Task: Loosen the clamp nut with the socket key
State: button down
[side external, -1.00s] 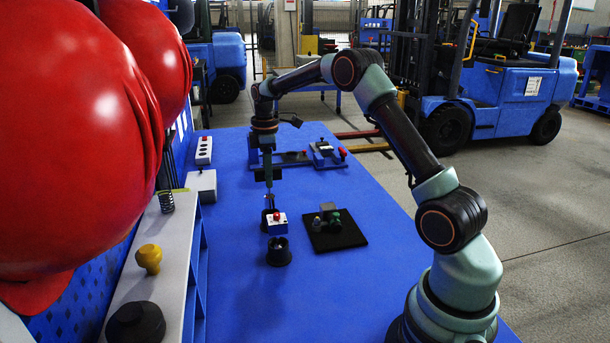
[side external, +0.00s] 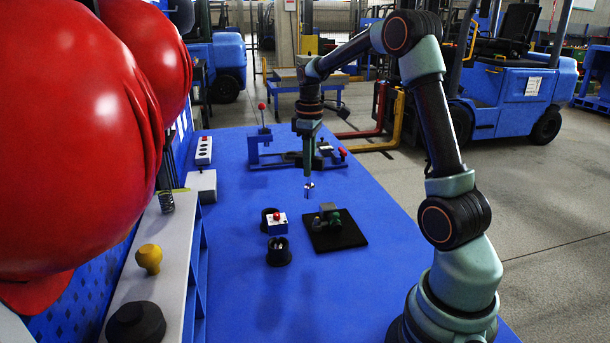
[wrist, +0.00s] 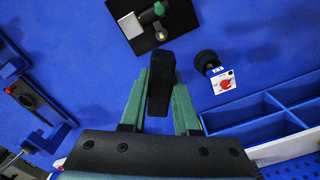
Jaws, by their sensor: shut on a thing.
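My gripper (side external: 308,165) is shut on the socket key, whose black handle (wrist: 161,84) sits between the green fingers in the wrist view. In the side view the key's silver end (side external: 309,187) points down in the air, above and behind the black pad (side external: 346,238). A small green and grey clamp fixture (side external: 330,217) stands on that pad. In the wrist view the fixture (wrist: 148,17) is ahead of the key, apart from it. A small brass-coloured round part (wrist: 160,36), possibly the clamp nut, shows there.
A blue frame with a red-knobbed lever (side external: 263,118) stands behind. The blue table's front is clear.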

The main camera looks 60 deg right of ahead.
aim_at(318, 170)
jog(key=shift+s+d+r+m, duration=0.1)
jog(key=shift+s+m, duration=0.25)
jog(key=shift+s, duration=0.25)
jog(key=shift+s+d+r+m, duration=0.1)
jog(key=shift+s+m, duration=0.25)
jog(key=shift+s, duration=0.25)
jog(key=shift+f, duration=2.5)
jog(key=shift+f, duration=1.55)
jog(key=n, duration=0.6)
jog(key=shift+n, duration=0.8)
jog(key=n, duration=0.5)
jog(key=shift+r, duration=2.05)
